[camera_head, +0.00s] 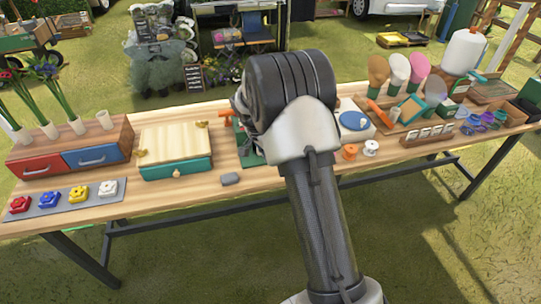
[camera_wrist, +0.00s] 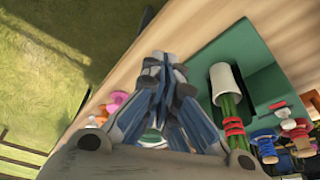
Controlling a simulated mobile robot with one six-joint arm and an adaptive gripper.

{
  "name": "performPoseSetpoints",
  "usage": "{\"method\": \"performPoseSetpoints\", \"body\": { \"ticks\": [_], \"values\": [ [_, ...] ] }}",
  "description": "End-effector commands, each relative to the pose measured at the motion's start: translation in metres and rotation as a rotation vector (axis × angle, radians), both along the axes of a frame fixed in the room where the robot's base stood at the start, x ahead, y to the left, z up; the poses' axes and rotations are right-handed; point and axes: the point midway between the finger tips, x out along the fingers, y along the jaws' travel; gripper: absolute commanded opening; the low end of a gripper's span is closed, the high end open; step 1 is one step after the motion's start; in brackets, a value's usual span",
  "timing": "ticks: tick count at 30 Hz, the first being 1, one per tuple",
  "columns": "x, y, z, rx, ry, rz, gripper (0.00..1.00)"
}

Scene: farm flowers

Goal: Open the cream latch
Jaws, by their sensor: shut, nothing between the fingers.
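A row of small blocks with raised tops sits on a grey strip (camera_head: 66,198) at the table's front left. The rightmost block, cream-white (camera_head: 108,189), is the likeliest cream latch; its parts are too small to tell open from shut. My gripper (camera_wrist: 163,65) is shut and empty in the wrist view, above the table's edge and beside a green board. In the head view my arm hides the gripper. It is well to the right of the cream block, which does not show in the wrist view.
A cream-topped box (camera_head: 175,142) with a green drawer stands right of the strip. A drawer unit (camera_head: 70,155) stands behind the strip. A white cup (camera_wrist: 226,85) with banded green stems lies on the green board (camera_wrist: 248,62). A grey stone-like piece (camera_head: 230,179) lies near the front edge.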

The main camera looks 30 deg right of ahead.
Motion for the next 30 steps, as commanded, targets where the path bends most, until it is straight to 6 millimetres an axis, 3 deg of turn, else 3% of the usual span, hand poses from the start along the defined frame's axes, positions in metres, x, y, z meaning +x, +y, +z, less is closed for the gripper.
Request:
{"method": "performPoseSetpoints", "body": {
  "ticks": [30],
  "values": [
    [0.0079, -0.0044, -0.0003, 0.000, 0.000, -0.002, 0.00]
  ]
}}
